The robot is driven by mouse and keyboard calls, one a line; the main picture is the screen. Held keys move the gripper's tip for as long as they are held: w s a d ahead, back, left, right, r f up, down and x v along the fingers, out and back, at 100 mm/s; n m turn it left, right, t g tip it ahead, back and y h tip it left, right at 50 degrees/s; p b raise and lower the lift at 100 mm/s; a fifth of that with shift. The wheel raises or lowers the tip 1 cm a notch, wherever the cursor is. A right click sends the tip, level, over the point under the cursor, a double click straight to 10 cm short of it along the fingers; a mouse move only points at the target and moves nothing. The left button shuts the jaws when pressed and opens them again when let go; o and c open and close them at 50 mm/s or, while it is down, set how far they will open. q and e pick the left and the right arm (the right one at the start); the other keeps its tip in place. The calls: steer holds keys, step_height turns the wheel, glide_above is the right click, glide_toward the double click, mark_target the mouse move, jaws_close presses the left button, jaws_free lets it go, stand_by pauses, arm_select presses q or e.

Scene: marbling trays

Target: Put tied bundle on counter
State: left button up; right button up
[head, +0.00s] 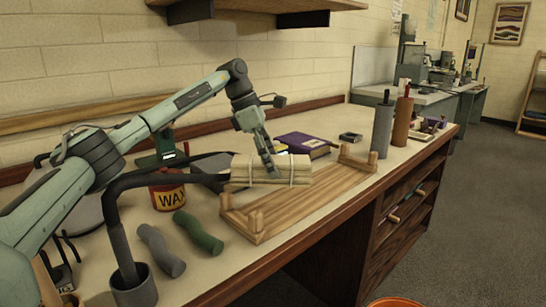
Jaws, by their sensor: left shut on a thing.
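The tied bundle (240,173) is a pale wooden-looking bundle with light ties around it, in the middle of the head view. My left gripper (271,172) comes down on it from above and is shut on it, hiding part of its middle. The bundle lies level over the back left part of a wooden rack (310,203); I cannot tell whether it touches the rack or the counter. The counter (225,276) is a long pale top with a dark wooden edge. My right gripper is not in view.
A red and yellow wax can (168,193), a grey roll (160,250) and a green roll (198,233) stand or lie left of the rack. A purple book (304,143) is behind it. Upright grey (382,130) and brown (402,122) rollers stand right.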

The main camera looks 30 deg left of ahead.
arm_select(q)
steer(key=shift+w+a+f, duration=0.1)
steer(key=shift+w+f, duration=0.1)
steer(key=shift+f, duration=0.5)
steer(key=shift+s+f, duration=0.1)
steer(key=shift+f, duration=0.25)
step_height(320, 180, down, 3)
steer(key=shift+f+b, duration=0.9)
steer(key=shift+f, duration=0.25)
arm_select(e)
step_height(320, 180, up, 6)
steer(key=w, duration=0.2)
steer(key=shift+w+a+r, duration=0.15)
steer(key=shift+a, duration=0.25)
arm_select(q)
steer(key=shift+f+b, duration=0.35)
